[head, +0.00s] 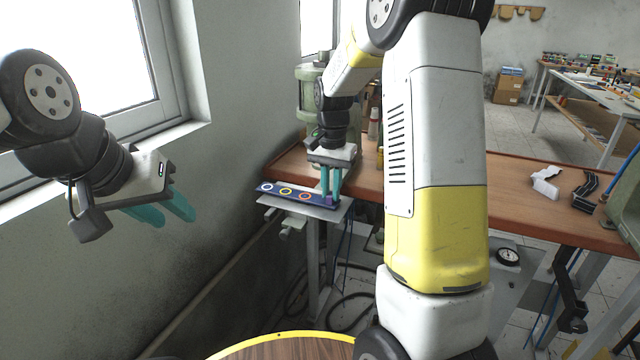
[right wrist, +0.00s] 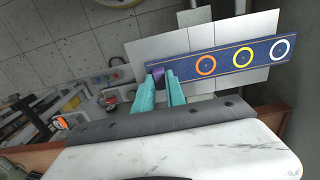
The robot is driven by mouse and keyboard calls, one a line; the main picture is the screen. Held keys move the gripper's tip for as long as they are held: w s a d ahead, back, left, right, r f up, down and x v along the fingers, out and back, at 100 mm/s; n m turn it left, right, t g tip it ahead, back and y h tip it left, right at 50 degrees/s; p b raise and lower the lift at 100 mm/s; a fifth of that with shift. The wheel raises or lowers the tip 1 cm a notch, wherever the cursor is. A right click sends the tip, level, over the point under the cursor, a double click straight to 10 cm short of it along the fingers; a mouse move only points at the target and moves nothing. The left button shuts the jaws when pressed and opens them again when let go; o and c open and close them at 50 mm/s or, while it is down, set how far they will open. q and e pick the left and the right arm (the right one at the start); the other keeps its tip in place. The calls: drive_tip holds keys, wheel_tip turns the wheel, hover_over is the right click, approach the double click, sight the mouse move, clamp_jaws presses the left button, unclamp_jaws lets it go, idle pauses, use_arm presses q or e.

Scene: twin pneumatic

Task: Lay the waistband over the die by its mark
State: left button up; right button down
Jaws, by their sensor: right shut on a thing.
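The waistband appears to be the dark blue strip (head: 293,193) with white, yellow and orange rings. It also shows in the right wrist view (right wrist: 222,61). It lies flat on or just above a grey metal plate (head: 339,214) at the bench's left end; I cannot tell if they touch. My right gripper (head: 330,203) points down at the strip's right end. Its teal fingers are shut on a small purple piece (right wrist: 157,76) at that end; I cannot tell if it is part of the strip. My left gripper (head: 173,217) is open and empty by the window wall. I cannot pick out the die clearly.
A green machine (head: 312,105) stands behind the plate. The brown bench (head: 530,205) runs right, with a white tool (head: 546,182) and a dark tool (head: 585,190) on it. A round wooden table (head: 285,347) is at the front. My right arm hides the bench's middle.

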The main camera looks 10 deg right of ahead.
drive_tip(key=shift+f, duration=0.3)
idle(0.4)
drive_tip(key=c, duration=1.3)
unclamp_jaws()
wheel_tip(320, 180, up, 7)
drive_tip(key=shift+r, duration=0.2)
drive_tip(key=s+a+r+n+t+y, duration=0.1)
drive_tip(key=s+r+n+t, duration=0.2)
drive_tip(key=s, duration=0.9)
drive_tip(key=s+a+r+n+t+y, duration=0.1)
drive_tip(key=s+r+n+t, duration=0.2)
drive_tip(key=s, duration=0.9)
drive_tip(key=shift+r+n, duration=0.6)
drive_tip(key=shift+n, duration=0.1)
